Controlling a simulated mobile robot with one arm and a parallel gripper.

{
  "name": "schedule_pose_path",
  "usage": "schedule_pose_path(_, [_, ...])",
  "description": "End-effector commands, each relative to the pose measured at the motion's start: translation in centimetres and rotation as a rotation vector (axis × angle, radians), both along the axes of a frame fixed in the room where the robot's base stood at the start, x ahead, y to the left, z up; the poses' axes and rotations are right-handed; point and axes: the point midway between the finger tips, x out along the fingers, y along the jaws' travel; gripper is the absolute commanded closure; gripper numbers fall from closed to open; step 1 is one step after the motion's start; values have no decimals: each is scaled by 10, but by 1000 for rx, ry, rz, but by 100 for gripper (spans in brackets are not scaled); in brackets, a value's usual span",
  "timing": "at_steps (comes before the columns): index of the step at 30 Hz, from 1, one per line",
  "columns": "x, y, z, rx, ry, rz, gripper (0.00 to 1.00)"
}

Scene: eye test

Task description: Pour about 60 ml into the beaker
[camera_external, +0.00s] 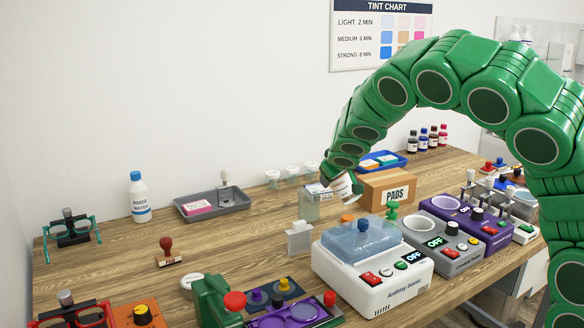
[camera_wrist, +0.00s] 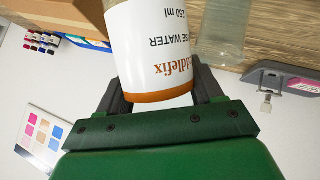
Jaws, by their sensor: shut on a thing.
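My gripper (camera_external: 338,184) is at the end of the green arm, over the middle of the bench. In the wrist view, my gripper (camera_wrist: 160,100) is shut on a white bottle (camera_wrist: 150,45) with an orange-brown band, printed "WATER" and "250 ml". In the external view the bottle (camera_external: 345,188) is small, partly hidden by the gripper and looks tilted. A clear, straight-sided vessel, seemingly the beaker (camera_external: 309,211), stands just below and left of it. A clear glass vessel (camera_wrist: 222,42) also shows right of the bottle in the wrist view. I cannot make out its liquid level or any stream.
A white device with a blue lid (camera_external: 365,240) stands in front, beside a grey device (camera_external: 437,243). A PADS carton (camera_external: 388,190) is close behind right. Small glass jars (camera_external: 290,175) stand behind left. A bottle (camera_external: 139,197) and a grey tray (camera_external: 212,203) are farther left.

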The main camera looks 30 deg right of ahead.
Motion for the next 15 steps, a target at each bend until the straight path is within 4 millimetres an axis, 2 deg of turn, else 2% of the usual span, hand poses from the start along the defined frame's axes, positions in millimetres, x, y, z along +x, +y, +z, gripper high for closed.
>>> schedule_pose_path(1, [4,5,2,-10,20,6,69])
schedule_pose_path(9, [2,3,-1,-114,165,3,69])
schedule_pose_path(15, [-3,-1,-49,-191,276,3,69])
